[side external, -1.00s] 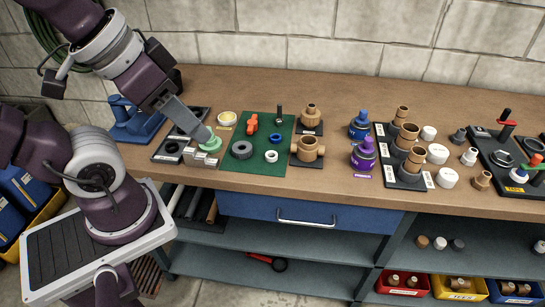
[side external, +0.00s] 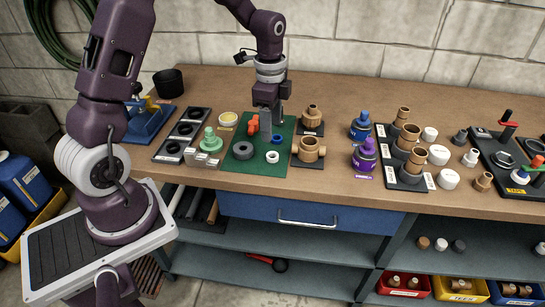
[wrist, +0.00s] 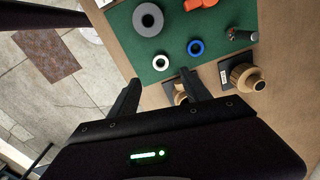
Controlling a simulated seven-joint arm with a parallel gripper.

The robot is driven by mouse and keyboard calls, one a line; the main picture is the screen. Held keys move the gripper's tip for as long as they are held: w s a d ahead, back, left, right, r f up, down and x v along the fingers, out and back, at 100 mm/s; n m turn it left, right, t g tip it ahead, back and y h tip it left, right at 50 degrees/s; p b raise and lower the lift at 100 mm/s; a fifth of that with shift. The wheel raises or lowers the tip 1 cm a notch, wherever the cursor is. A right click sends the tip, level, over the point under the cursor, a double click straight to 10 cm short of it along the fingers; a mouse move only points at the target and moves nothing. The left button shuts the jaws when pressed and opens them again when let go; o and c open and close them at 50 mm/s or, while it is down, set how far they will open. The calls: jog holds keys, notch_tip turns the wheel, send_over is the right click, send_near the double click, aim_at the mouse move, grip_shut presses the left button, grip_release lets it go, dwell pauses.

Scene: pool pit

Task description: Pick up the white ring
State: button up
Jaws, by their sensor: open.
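The small white ring (side external: 272,157) lies flat near the front of a green mat (side external: 242,168) on the bench. It also shows in the wrist view (wrist: 161,62), on the green mat (wrist: 140,46) near the mat's edge. My gripper (side external: 265,132) points down above the back part of the mat, behind the white ring in the side view. In the wrist view my gripper (wrist: 160,80) has its two dark fingers spread apart, with nothing between them. The white ring is apart from both fingers.
A blue ring (side external: 277,139) and a larger grey ring (side external: 243,150) lie close to the white ring. An orange part (side external: 253,125) is also on the mat. Brown fittings (side external: 308,149) stand just right. A green stepped piece (side external: 210,141) stands to the left.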

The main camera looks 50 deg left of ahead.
jog(key=shift+m, duration=0.3)
jog(key=f, duration=0.9)
jog(key=shift+w+a+f, duration=0.15)
jog(key=shift+w+f, duration=0.1)
grip_shut()
